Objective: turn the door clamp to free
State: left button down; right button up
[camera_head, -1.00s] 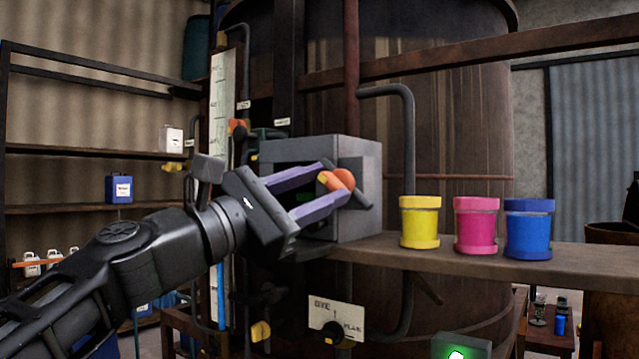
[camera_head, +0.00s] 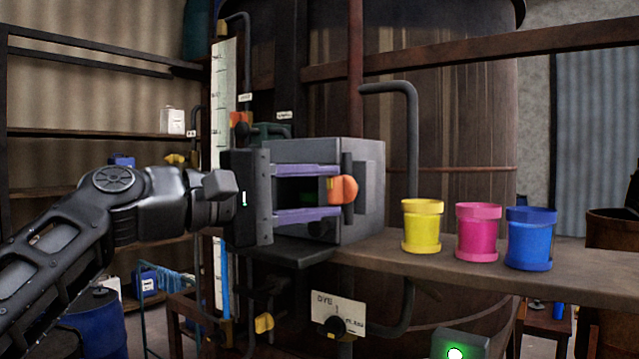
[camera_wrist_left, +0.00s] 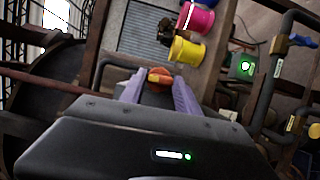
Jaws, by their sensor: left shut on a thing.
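The door clamp is an orange knob (camera_head: 343,190) on a dark bar at the front right edge of a grey box (camera_head: 362,190) on the shelf. My left gripper (camera_head: 334,190) comes in from the left, its two purple fingers one above the other across the box's dark front. It is shut on the orange knob, which also shows between the fingertips in the left wrist view (camera_wrist_left: 160,77). My right gripper is not in view.
Yellow (camera_head: 422,226), pink (camera_head: 477,231) and blue (camera_head: 530,238) pots stand in a row on the shelf (camera_head: 450,265) right of the box. A large vat (camera_head: 460,120) rises behind.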

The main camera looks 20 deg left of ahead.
pick_arm(q)
jog(key=shift+f+m, duration=0.1)
jog(key=shift+m, duration=0.2)
jog(key=c, duration=0.9)
grip_release()
jog(key=shift+b+v, duration=1.05)
jog(key=shift+v, duration=2.85)
